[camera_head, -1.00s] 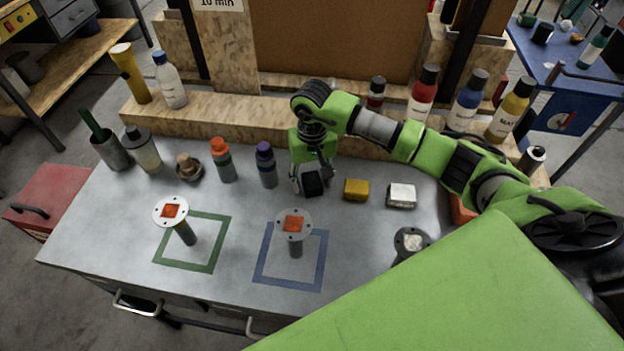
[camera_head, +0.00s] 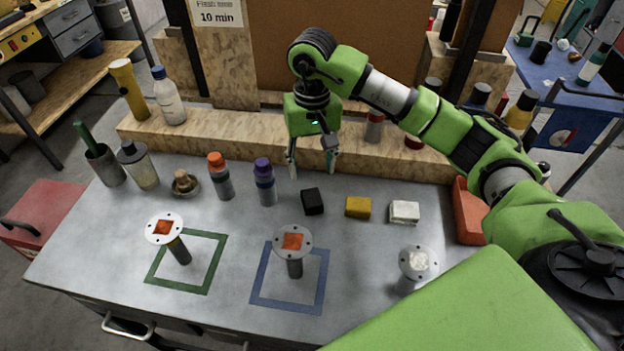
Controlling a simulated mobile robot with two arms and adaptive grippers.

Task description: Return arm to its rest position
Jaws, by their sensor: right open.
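My right gripper (camera_head: 312,166) hangs from the green arm above the back of the metal table (camera_head: 215,293). Its fingers are apart, with nothing held between them. A black block (camera_head: 312,201) lies on the table just below it, apart from the fingers. A yellow block (camera_head: 358,207) and a white block (camera_head: 404,212) lie in a row to its right. My left gripper is not in view.
Orange-topped (camera_head: 221,176) and purple-topped (camera_head: 264,182) bottles stand left of the gripper. Round-topped stands occupy the green square (camera_head: 209,263) and blue square (camera_head: 322,281). Another stand (camera_head: 418,263) is at right. A wooden ledge (camera_head: 230,139) with bottles runs behind.

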